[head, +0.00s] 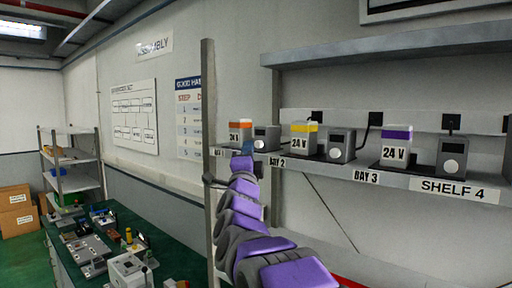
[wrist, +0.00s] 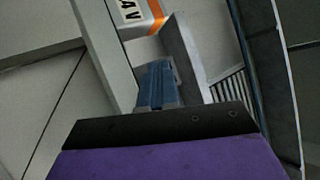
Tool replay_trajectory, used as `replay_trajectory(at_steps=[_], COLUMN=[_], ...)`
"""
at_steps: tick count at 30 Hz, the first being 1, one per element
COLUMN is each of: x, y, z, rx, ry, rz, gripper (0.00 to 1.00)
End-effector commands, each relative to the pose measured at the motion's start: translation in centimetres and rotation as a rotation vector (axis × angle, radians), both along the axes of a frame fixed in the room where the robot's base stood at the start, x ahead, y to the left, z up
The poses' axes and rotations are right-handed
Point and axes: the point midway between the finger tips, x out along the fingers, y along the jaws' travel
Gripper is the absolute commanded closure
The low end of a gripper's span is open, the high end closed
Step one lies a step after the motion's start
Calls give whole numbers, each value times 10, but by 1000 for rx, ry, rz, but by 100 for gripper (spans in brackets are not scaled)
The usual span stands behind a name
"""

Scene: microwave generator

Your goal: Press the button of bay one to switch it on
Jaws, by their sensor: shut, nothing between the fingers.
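Bay one is at the left end of the shelf, with an orange-topped 24 V battery (head: 240,132) and a small grey unit (head: 266,138) beside it. A pale round spot on the grey unit's front looks like its button, small in this view. My purple arm reaches up to the shelf front below bay one, partly covering its label. Whether the fingertips touch anything cannot be told.
The shelf (head: 400,178) also holds a yellow-topped battery (head: 304,139) and a purple-topped battery (head: 396,147), each with a grey unit. A metal post (head: 208,130) stands left of my arm. A cluttered green workbench (head: 100,250) is at lower left.

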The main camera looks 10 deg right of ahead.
Motion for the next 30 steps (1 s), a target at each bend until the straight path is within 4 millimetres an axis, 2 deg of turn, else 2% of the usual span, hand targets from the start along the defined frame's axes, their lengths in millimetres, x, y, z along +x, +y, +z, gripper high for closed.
replay_trajectory(at_steps=[30], x=[3], y=[-9], z=[2], rx=[1], ry=[-1], rz=[0], gripper=[100])
